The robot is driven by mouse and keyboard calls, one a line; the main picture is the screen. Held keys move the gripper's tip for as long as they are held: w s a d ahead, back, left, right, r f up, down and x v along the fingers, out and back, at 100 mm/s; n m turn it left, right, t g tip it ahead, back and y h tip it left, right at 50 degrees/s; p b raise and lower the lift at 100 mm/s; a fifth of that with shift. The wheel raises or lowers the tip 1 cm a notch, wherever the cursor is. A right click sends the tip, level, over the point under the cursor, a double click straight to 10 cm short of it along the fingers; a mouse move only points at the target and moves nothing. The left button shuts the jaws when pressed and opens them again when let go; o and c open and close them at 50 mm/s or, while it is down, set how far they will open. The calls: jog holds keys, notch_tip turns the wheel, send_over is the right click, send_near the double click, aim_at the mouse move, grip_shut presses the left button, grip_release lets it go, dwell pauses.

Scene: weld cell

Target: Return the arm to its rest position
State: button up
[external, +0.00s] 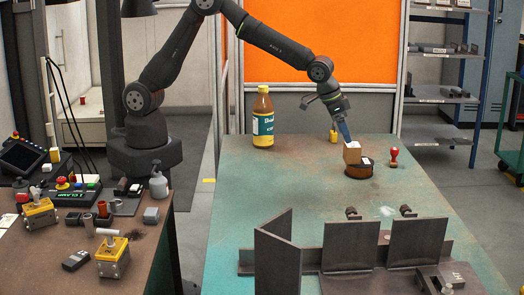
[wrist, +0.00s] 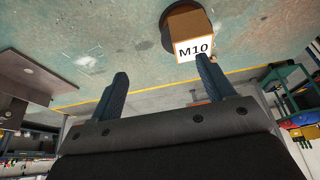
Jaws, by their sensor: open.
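My arm reaches from its base at the left over the green table (external: 230,215). My gripper (external: 345,135) points down near the far side of the table, just above and behind a small cardboard box (external: 352,153). The box sits on a round dark brown base (external: 359,171). In the wrist view the box (wrist: 188,32) carries a white label reading M10. The two blue fingers of my gripper (wrist: 165,85) are spread with nothing between them. The right finger's tip appears close to the box; I cannot tell whether they touch.
A side bench (external: 150,235) with control boxes is at left. The table's left middle is clear.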

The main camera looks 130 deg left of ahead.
jog(key=d+r, duration=0.3)
jog(key=d, duration=0.2)
jog(key=s+a+f, duration=0.2)
jog(key=s+a, duration=0.1)
jog(key=a, duration=0.9)
jog(key=s+a+f+m, duration=0.1)
jog(key=s+a+f, duration=0.2)
jog(key=a, duration=0.9)
jog(key=s+a+f+m, duration=0.1)
jog(key=s+a+f, duration=0.2)
jog(key=a, duration=0.9)
jog(key=shift+s+a+t+h, duration=0.2)
jog(key=shift+s+t+h, duration=0.1)
jog(key=shift+s, duration=0.1)
